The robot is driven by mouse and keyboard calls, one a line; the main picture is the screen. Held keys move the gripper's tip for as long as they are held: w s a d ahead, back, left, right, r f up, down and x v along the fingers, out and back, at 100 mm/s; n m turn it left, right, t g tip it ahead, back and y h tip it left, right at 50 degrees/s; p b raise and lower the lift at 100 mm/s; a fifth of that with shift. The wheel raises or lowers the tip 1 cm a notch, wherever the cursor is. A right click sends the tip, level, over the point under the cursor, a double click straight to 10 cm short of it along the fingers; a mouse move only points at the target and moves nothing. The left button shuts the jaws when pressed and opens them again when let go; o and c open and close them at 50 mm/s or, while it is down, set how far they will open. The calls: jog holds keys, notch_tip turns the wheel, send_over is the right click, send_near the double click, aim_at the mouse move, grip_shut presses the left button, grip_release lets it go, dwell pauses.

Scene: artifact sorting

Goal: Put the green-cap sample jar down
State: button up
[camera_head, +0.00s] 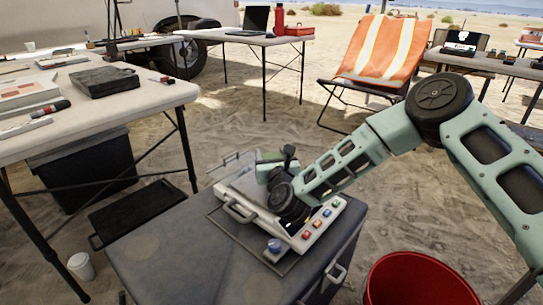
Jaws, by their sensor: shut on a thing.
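My gripper (268,170) is at the end of my teal arm, low over a white instrument panel with coloured buttons (312,236). My wrist blocks most of the view of the fingers. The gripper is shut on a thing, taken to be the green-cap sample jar. The jar itself is hidden behind the wrist, so I cannot tell its tilt or whether it touches the panel. The panel lies on a grey case (160,250) and has a blue knob at its front corner.
A red bucket (420,280) stands right of the case. A table (140,95) with a black box (90,81) and tools is at left. A white cup (81,265) is on the sand. An orange chair (380,48) stands behind. The case's left top is mostly bare.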

jog(key=o, duration=1.4)
jog(key=shift+c, duration=0.2)
jog(key=shift+r, duration=0.1)
